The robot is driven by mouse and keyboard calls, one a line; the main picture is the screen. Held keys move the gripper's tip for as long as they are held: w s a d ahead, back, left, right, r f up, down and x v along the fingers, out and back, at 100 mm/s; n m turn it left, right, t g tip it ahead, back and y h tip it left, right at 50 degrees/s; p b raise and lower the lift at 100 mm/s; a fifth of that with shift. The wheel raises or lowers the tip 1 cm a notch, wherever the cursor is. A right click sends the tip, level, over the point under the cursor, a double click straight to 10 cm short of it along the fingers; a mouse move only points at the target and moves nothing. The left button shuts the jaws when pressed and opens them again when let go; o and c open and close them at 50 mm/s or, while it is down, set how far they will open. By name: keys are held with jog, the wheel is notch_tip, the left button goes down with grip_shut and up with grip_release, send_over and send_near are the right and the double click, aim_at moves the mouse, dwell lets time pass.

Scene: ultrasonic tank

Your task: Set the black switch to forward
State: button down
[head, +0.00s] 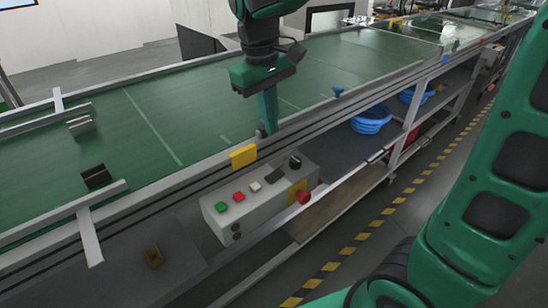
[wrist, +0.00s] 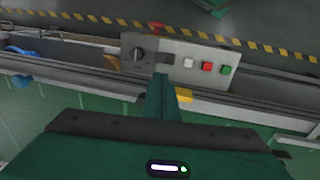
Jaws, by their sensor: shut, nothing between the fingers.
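The black switch (head: 295,162) is a round knob on top of the light grey control box (head: 262,205), near its far right end. In the wrist view the black switch (wrist: 138,53) shows at the left end of the box face, with a pale mark around it. My gripper (head: 266,130) is shut and empty, pointing down above the conveyor's near rail, behind and left of the switch and apart from it. In the wrist view my gripper's fingers (wrist: 161,80) end near the box's edge, to the right of the switch. The switch's exact setting is too small to tell.
The box also bears a green button (head: 221,207), a red button (head: 239,197), a white button (head: 255,187) and a dark rocker (head: 276,176). A red knob (head: 304,197) sits on its side. A yellow block (head: 243,156) stands on the rail. Blue baskets (head: 371,121) lie below the conveyor.

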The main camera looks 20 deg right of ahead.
aim_at(277, 172)
jog(key=f, duration=0.4)
jog(key=d+f, duration=0.1)
jog(key=f, duration=0.9)
jog(key=shift+w+d, duration=0.35)
jog(key=shift+d, duration=0.05)
